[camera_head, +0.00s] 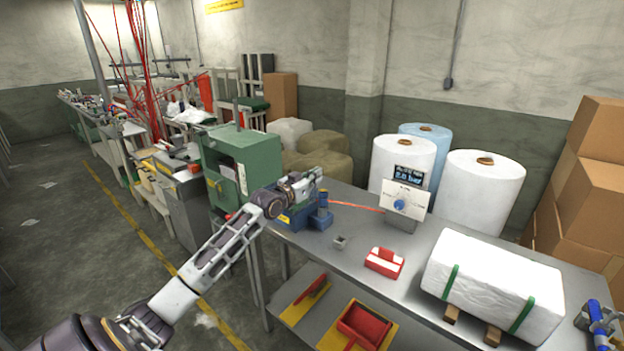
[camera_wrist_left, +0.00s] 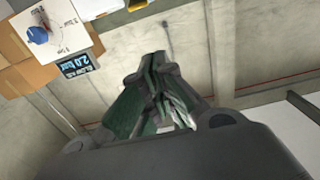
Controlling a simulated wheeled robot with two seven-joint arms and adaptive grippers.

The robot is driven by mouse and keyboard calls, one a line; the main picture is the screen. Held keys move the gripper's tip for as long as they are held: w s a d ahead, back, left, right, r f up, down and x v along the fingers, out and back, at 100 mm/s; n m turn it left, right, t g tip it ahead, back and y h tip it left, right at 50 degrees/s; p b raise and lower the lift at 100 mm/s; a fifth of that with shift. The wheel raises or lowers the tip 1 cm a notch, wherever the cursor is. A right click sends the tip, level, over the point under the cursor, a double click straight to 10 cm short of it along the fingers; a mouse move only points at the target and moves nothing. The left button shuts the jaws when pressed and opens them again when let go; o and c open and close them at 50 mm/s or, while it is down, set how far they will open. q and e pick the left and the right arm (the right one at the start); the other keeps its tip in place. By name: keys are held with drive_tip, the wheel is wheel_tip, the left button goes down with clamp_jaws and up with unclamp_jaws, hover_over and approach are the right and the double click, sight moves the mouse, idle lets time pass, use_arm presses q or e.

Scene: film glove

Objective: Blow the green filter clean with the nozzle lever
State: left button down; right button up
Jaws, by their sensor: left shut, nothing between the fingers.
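My left gripper (camera_head: 312,177) is shut and empty. A white panel (camera_head: 404,200) with a blue knob stands on the table under a display reading 2.0 bar. The panel and display (camera_wrist_left: 76,66) also show in the left wrist view. I cannot make out the green filter or the nozzle lever. My right gripper is not in view.
The grey table (camera_head: 340,268) holds a red and white block (camera_head: 384,262), a small grey block (camera_head: 340,243) and a wrapped white bale (camera_head: 492,282) with green straps. White rolls (camera_head: 483,192) stand behind. A green cabinet (camera_head: 262,158) is left of the table.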

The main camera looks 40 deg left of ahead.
sight(323, 190)
use_arm(q)
drive_tip(key=shift+w+d+f, duration=0.1)
drive_tip(key=shift+w+d, duration=0.05)
drive_tip(key=shift+w, duration=1.25)
drive_tip(key=shift+s+f+p, duration=0.2)
drive_tip(key=shift+s+f, duration=0.15)
drive_tip(key=shift+f, duration=0.55)
drive_tip(key=shift+s+f+p, duration=0.2)
drive_tip(key=shift+s+f, duration=0.15)
drive_tip(key=shift+f, duration=0.55)
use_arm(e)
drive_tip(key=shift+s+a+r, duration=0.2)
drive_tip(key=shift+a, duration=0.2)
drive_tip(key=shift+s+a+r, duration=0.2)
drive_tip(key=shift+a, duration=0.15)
